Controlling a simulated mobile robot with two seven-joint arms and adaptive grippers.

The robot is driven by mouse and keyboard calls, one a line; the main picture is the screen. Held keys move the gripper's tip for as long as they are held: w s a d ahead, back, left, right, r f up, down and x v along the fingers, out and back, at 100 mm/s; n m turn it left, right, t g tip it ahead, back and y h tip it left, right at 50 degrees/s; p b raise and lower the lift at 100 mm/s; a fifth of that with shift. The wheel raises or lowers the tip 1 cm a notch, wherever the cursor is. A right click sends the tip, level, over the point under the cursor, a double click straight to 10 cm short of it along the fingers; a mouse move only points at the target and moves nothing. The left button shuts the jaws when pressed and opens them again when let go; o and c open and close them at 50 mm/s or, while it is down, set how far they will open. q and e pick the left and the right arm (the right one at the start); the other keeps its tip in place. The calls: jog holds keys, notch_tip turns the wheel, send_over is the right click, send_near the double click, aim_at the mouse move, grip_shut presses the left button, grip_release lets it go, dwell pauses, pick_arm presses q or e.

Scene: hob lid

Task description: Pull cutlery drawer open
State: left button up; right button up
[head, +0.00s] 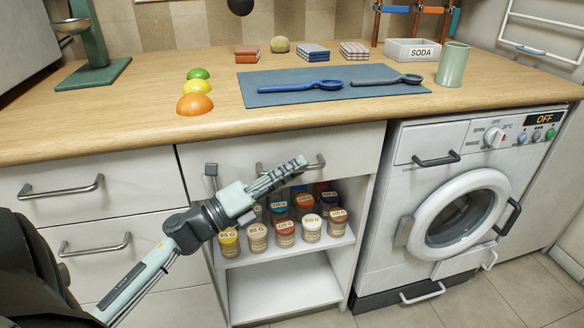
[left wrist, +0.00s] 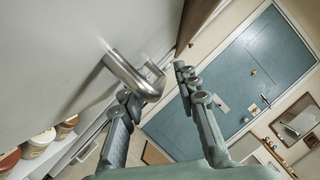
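The white drawer (head: 345,147) under the middle of the worktop is shut, with its front flush. It has a metal bar handle (head: 318,165); no label shows which drawer holds cutlery. My left gripper (head: 298,166) is in front of this drawer and overlaps the handle in the head view. In the left wrist view the two fingers are apart, and the bar handle (left wrist: 134,76) is by the left finger's tip, partly in the gap. I cannot tell whether they touch. My right gripper is not in view.
An open shelf (head: 282,285) with several labelled jars (head: 285,233) is below the drawer. More drawers with bar handles (head: 62,187) are to the left. A washing machine (head: 465,205) stands to the right. The worktop (head: 150,125) overhangs above.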

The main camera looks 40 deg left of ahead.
pick_arm(q)
jog(key=shift+c, duration=0.4)
grip_shut()
